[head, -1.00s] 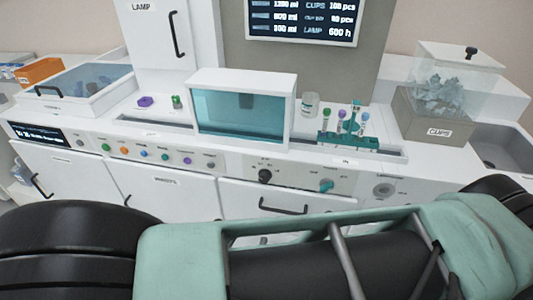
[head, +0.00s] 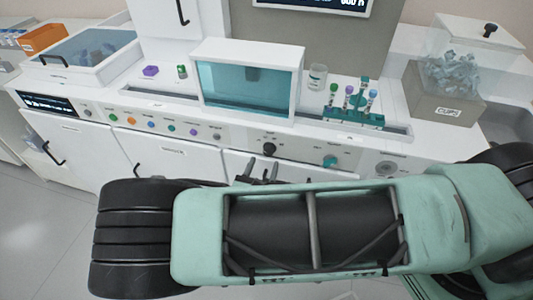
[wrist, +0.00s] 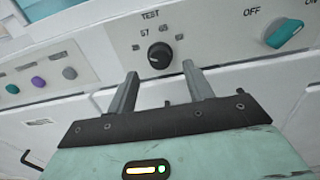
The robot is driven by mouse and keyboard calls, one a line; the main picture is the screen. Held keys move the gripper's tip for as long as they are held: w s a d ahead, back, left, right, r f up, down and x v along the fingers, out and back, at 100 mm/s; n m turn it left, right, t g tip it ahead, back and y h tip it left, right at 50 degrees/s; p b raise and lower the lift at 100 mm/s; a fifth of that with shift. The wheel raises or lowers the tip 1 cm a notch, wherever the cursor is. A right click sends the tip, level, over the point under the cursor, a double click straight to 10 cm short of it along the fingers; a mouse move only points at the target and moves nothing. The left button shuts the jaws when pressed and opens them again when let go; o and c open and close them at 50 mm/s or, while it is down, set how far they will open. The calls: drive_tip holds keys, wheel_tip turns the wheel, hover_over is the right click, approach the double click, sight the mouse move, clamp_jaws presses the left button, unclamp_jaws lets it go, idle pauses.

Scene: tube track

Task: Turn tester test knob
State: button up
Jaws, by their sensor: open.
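The test knob (wrist: 160,55) is a round black knob with a white mark, under the label TEST on the white front panel. It also shows in the head view (head: 269,149), just beyond my gripper (head: 259,172). In the wrist view my gripper (wrist: 160,82) points at the panel with its two fingers spread apart, one to each side below the knob. Nothing is between the fingers and they are apart from the knob. The tester (head: 246,82) is a white box with a teal window above the panel.
A teal switch knob (head: 330,161) marked ON and OFF sits right of the test knob. Several coloured buttons (head: 150,124) line the panel to the left. Drawers with handles lie below.

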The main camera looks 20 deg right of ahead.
sight(268, 153)
drive_tip(key=shift+p+x, duration=0.3)
drive_tip(key=shift+x, duration=1.75)
drive_tip(key=shift+c, duration=0.3)
drive_tip(key=c, duration=0.9)
